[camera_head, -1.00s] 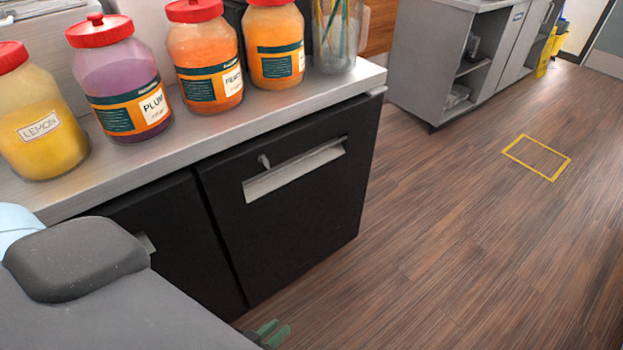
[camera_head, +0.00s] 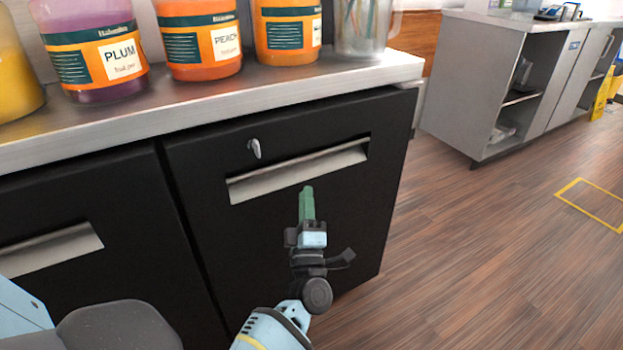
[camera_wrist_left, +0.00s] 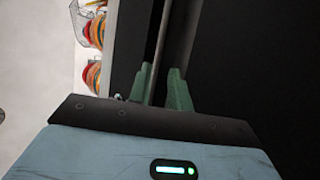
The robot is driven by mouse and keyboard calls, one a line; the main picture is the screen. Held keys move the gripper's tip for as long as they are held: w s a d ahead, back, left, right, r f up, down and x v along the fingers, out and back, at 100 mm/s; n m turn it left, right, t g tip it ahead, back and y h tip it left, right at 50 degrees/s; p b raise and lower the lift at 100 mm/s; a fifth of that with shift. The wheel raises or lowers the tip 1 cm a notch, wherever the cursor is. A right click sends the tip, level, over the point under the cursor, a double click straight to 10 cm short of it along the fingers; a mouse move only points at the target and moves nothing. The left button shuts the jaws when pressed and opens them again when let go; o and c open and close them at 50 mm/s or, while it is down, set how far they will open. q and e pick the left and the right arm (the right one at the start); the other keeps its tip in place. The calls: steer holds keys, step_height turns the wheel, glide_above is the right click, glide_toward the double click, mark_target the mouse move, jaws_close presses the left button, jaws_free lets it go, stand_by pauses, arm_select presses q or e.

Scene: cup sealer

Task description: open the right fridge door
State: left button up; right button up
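The right fridge door (camera_head: 270,235) is a black panel under the steel counter, with a silver recessed handle (camera_head: 300,172) and a small lock key above it. It looks shut. My left gripper (camera_head: 306,190) has green fingers and is just below the handle in the head view, pointing at it. In the left wrist view its two fingertips (camera_wrist_left: 158,75) are apart with a gap between them, and the silver handle (camera_wrist_left: 160,45) runs up past them. I cannot tell whether they touch it. My right gripper is not in view.
The left fridge door (camera_head: 90,215) is beside it, also shut. Jars and a clear jug (camera_head: 366,28) stand on the steel counter (camera_head: 200,112) above. A grey cabinet (camera_head: 500,85) is at the far right. The wooden floor (camera_head: 480,270) right of the fridge is clear.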

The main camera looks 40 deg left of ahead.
mark_target(305, 168)
arm_select(q)
steer(key=shift+x, duration=4.05)
steer(key=shift+s+a, duration=0.1)
jaws_close()
